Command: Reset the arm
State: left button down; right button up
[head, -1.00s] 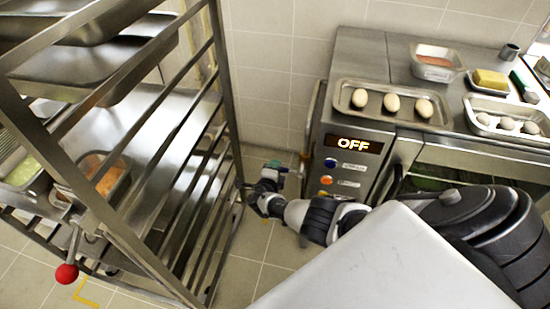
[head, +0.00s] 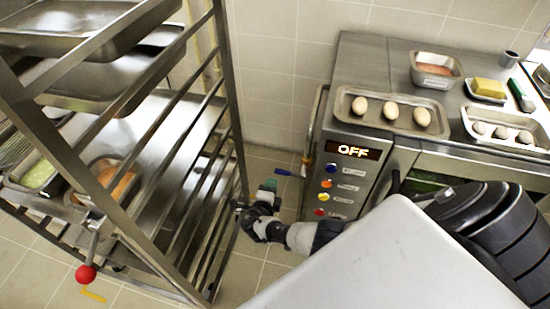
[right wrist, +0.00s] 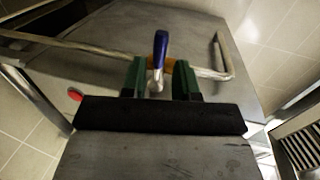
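My right gripper (head: 262,200) is low in the gap between the rack and the oven, at the end of my arm coming from the right. In the right wrist view, its green fingers (right wrist: 159,82) stand apart. A blue, slim item with a pale tip (right wrist: 160,48) shows between and beyond them; I see no finger closed on it. A blue item also shows beyond the gripper in the head view (head: 283,172); I cannot tell whether it is the same one. My left gripper is not in view.
The metal rack (head: 222,100) with trays stands at left, close to my right gripper; a red ball knob (head: 86,273) is at its front. The oven reads OFF (head: 353,152). Tiled floor (head: 240,275) shows between.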

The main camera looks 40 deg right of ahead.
jog(key=shift+v, duration=1.2)
jog(key=s+a+f+m+g+y, duration=0.2)
jog(key=s+f+m+g+y, duration=0.55)
jog(key=s+f+m, duration=1.25)
jog(key=s+a+f+m+g+y, duration=0.1)
jog(key=s+a+m+y, duration=0.1)
jog(key=s+m, duration=0.8)
jog(key=s+a+f+m+y, duration=0.2)
jog(key=s+m, duration=0.9)
jog(key=s, duration=0.2)
jog(key=shift+a+f+m+g+y, duration=0.2)
jog(key=shift+a+m+g+y, duration=0.05)
jog(key=shift+m+g+y, duration=0.1)
